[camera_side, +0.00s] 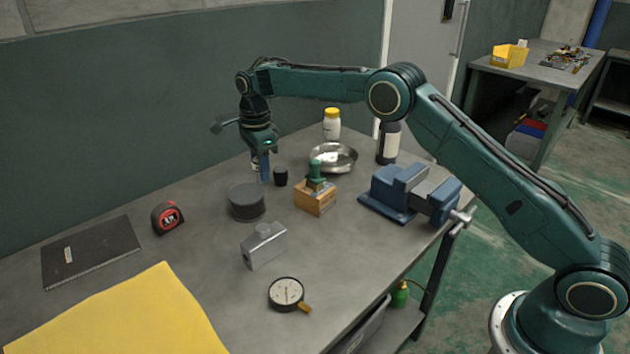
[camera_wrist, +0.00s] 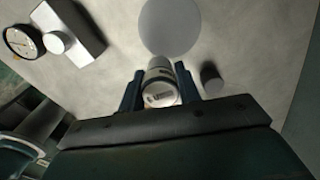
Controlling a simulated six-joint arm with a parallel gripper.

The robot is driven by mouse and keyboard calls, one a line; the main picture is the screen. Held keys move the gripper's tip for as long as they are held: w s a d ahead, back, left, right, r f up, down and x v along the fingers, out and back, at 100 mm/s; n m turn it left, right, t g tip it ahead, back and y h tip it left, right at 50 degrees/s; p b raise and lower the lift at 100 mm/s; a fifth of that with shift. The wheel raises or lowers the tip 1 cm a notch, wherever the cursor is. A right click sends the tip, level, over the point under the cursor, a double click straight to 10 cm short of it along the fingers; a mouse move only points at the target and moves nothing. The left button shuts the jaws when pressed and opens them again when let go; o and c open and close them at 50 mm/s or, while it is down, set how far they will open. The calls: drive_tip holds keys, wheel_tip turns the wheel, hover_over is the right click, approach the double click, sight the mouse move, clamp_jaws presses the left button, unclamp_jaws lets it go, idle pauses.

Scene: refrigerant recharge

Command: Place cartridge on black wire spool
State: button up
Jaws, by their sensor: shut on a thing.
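My gripper (camera_side: 262,170) is shut on the cartridge, a pale cylinder with dark print that shows between the two blue fingers in the wrist view (camera_wrist: 160,82). In the side view the cartridge is mostly hidden by the fingers. The black wire spool (camera_side: 246,203) is a dark grey, flat-topped cylinder standing on the table. The gripper and cartridge are behind and slightly right of it in the side view. In the wrist view the spool's round top (camera_wrist: 170,25) lies just beyond the cartridge's far end. Whether they touch cannot be told.
A small black cylinder (camera_side: 280,177) stands close right of the gripper. A wooden block with a green fitting (camera_side: 315,197), a metal bowl (camera_side: 333,158) and a blue vise (camera_side: 410,190) are further right. A metal block (camera_side: 264,246) and a gauge (camera_side: 286,293) are in front.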

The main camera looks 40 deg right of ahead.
drive_tip(key=shift+f, duration=1.85)
drive_tip(key=shift+f, duration=0.1)
drive_tip(key=o, duration=1)
wheel_tip(320, 180, up, 12)
drive_tip(key=shift+f, duration=0.2)
drive_tip(key=shift+r, duration=0.3)
drive_tip(key=shift+r, duration=0.1)
